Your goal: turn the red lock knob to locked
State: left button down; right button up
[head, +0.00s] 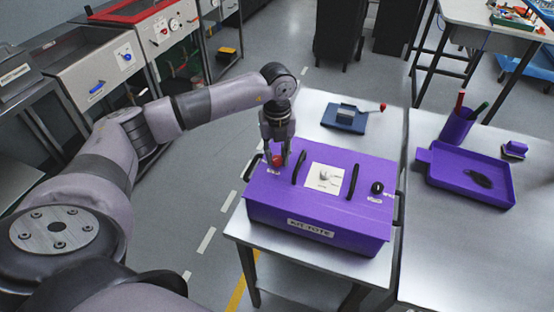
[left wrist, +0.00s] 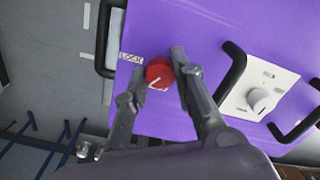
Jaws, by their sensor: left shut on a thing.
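The red lock knob (head: 277,161) sits on the top left of the purple box (head: 318,232), which stands on a metal table. In the left wrist view the knob (left wrist: 159,72) is round with a pale slanted line on its face, and a LOCK label (left wrist: 131,57) is beside it. My left gripper (head: 276,156) reaches down from above and is shut on the knob, one finger on each side. In the left wrist view the gripper (left wrist: 157,78) covers part of the knob's surroundings. My right gripper is not in view.
The box top also has two black handles, a white panel with a pale knob (head: 325,176) and a black knob (head: 377,188). A blue block with a red-tipped lever (head: 343,117) lies behind. A purple tray (head: 445,178) and pen cup (head: 456,127) stand on the right table.

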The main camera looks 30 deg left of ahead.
aim_at(277, 158)
pick_arm(q)
jog(key=m+b, duration=0.4)
jog(key=m, duration=0.2)
jog(key=shift+f, duration=0.1)
jog(key=m+b, duration=0.2)
jog(key=m, duration=0.3)
jog(key=shift+b, duration=0.3)
dwell(0.3)
jog(key=c, duration=1.3)
grip_release()
jog(key=shift+c, duration=0.2)
notch_tip(277, 158, up, 12)
